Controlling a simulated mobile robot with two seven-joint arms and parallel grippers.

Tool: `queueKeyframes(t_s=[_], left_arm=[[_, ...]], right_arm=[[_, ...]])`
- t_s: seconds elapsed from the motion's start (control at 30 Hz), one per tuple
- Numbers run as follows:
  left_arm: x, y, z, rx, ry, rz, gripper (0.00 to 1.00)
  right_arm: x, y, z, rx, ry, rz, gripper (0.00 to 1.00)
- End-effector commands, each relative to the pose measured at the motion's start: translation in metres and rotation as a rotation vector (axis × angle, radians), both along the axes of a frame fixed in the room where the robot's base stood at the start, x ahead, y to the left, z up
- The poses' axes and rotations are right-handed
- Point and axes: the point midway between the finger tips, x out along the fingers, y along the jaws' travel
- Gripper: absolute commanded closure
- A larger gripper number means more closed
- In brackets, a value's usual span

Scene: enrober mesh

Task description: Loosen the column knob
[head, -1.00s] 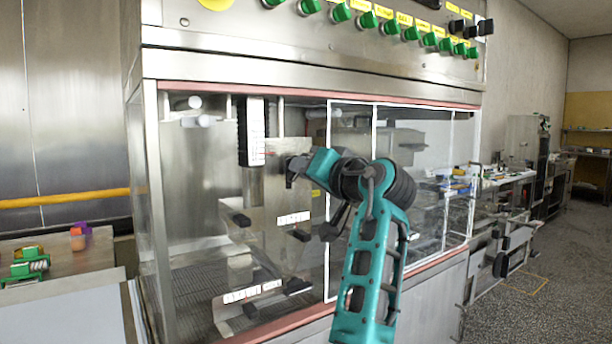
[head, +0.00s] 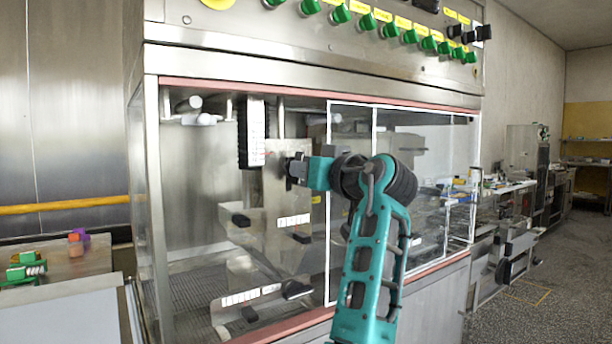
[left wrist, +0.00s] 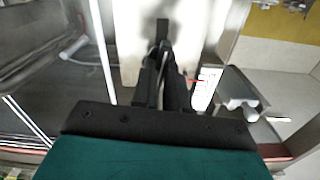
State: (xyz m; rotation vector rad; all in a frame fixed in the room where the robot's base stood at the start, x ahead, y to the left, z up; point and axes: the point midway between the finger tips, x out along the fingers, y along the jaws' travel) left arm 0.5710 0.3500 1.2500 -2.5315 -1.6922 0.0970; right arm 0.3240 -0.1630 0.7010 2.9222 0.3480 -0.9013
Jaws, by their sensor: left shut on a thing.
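The black column knob (left wrist: 162,30) shows between my fingertips in the left wrist view. It is a small dark piece in front of a pale metal plate, and my fingers hide part of it. In the head view my left gripper (head: 293,171) is inside the open front of the steel enrober cabinet, beside the metal plate and right of the black column with a white scale (head: 257,132). In the left wrist view my left gripper (left wrist: 163,62) is shut on the knob. My right gripper is in neither view.
Other black knobs (head: 240,221) sit lower on the plates. A clear white-edged panel (head: 352,140) covers the cabinet's right part, close to my arm. Green switches (head: 365,20) line the top. A side table with coloured parts (head: 75,262) stands at left.

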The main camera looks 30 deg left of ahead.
Motion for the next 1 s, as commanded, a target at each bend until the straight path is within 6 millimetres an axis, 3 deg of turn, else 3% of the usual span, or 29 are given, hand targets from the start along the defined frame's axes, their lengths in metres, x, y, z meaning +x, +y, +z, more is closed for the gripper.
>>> queueKeyframes(t_s=[0.3, 0.83, 0.87, 1.0], left_arm=[[0.0000, 0.0002, -0.0003, -0.044, -0.106, 0.000, 1.00], [0.0000, 0.0002, 0.0005, -0.051, -0.124, -0.001, 1.00], [0.0000, 0.0002, 0.0005, -0.050, -0.124, -0.001, 0.84], [0.0000, 0.0002, 0.0004, -0.050, -0.122, 0.000, 0.71]], right_arm=[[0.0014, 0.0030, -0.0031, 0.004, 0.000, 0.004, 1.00], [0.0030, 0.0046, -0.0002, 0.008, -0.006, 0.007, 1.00], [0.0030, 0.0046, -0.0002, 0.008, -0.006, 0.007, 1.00], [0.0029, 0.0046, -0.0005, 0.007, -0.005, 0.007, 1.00]])
